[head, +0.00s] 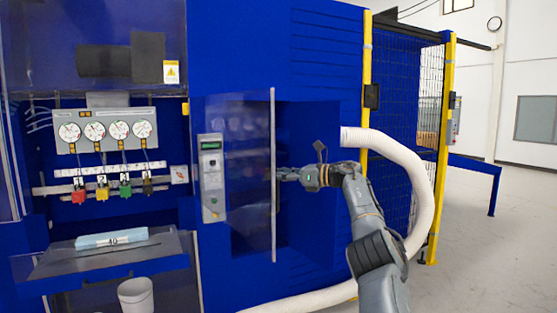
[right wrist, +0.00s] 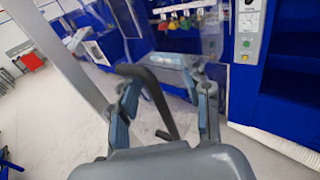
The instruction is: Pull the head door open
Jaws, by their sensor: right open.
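The head door is a clear, tinted panel (head: 247,185) with a pale metal edge strip (head: 273,120), on the front of the blue machine. It appears to stand ajar, with a dark blue recess (head: 308,215) showing to its right. My right gripper (head: 283,174) is at the door's edge, about halfway up. In the right wrist view, the open fingers (right wrist: 168,95) stand on either side of a dark bent handle bar (right wrist: 160,98). I cannot tell whether they touch it. The door's edge strip (right wrist: 62,58) runs slantwise at the left there. My left gripper is not in view.
A control panel (head: 211,178) is left of the door. Farther left are several gauges (head: 105,130) and a tray (head: 60,264) with a light blue block (head: 112,238). A thick white hose (head: 400,155) curves behind my right arm.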

